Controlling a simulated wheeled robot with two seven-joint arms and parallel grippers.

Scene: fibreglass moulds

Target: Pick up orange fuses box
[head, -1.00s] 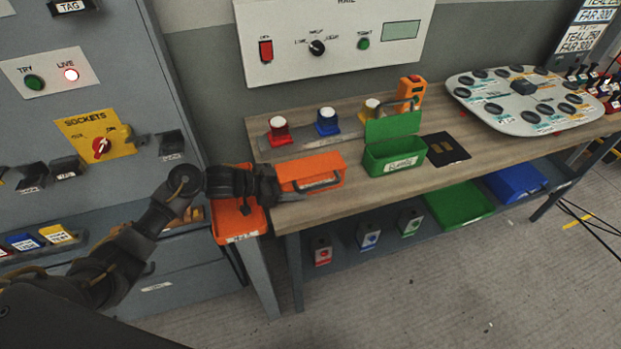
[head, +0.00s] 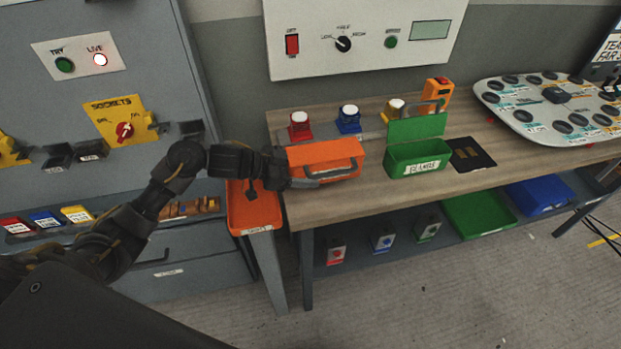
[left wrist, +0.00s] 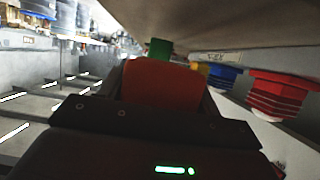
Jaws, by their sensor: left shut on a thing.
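The orange fuses box (head: 318,153) is at the left end of the workbench in the head view, with a grey handle along its near side. My left gripper (head: 292,177) reaches it from the left and is shut on it; the fingers are partly hidden. In the left wrist view the orange box (left wrist: 162,84) fills the space between the dark fingers of my left gripper (left wrist: 160,98). I cannot tell whether the box still touches the bench. My right gripper is not in view.
A green open box (head: 418,165) stands right of the orange box on the bench (head: 375,192). Red (head: 301,126), blue (head: 348,120) and yellow (head: 394,110) button units stand behind. An orange tray (head: 254,207) hangs by the bench's left end, below my arm.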

